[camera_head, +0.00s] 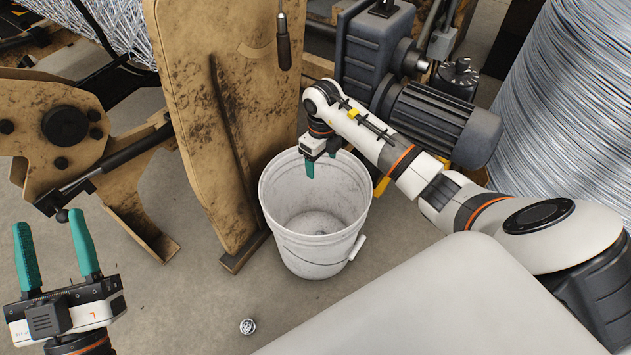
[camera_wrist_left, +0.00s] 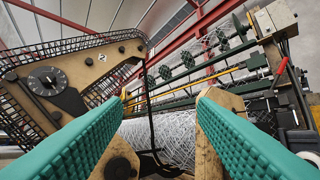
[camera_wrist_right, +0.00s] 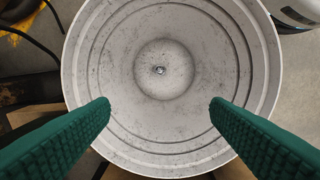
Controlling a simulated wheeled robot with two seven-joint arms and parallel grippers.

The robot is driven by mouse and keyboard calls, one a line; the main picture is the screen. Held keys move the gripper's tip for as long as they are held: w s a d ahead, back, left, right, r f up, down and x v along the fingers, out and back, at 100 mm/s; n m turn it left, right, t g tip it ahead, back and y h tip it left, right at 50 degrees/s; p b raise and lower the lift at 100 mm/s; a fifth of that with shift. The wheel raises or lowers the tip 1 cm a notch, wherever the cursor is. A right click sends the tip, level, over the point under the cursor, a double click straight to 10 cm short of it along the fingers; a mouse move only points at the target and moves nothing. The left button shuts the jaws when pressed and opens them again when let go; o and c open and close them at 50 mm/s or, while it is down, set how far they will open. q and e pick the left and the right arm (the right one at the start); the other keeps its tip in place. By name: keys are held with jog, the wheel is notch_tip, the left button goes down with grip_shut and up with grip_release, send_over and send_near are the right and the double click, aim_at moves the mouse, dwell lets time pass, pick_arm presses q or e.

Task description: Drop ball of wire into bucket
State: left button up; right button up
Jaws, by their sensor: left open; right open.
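A white, scuffed bucket (camera_head: 305,254) stands upright on the floor in the middle of the head view. A small silvery ball of wire (camera_head: 247,326) lies on the floor in front of it, apart from it. My right gripper (camera_head: 310,170) points down over the bucket's mouth, open and empty. The right wrist view looks straight into the bucket (camera_wrist_right: 105,45) between the open fingers (camera_wrist_right: 160,103). A small shiny spot (camera_wrist_right: 160,70) shows at the bucket's bottom centre; I cannot tell what it is. My left gripper (camera_head: 48,220) is open and empty, raised at the lower left.
A dirty tan machine panel (camera_head: 215,110) stands close behind and left of the bucket. A grey motor (camera_head: 440,120) is behind my right arm. A large wire coil (camera_head: 570,110) stands at the right.

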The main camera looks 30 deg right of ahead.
pick_arm(q)
notch_tip(320, 180, down, 10)
jog(key=w+a+g+y+p, duration=0.1)
jog(key=g+y+p, duration=0.1)
jog(key=g, duration=0.5)
jog(key=shift+w+f+g+y+p, duration=0.15)
jog(key=shift+w+g+y+p, duration=0.15)
jog(key=shift+w+g+y, duration=0.1)
pick_arm(e)
notch_tip(320, 180, up, 10)
pick_arm(q)
jog(key=shift+a, duration=0.1)
pick_arm(e)
jog(key=shift+f, duration=0.1)
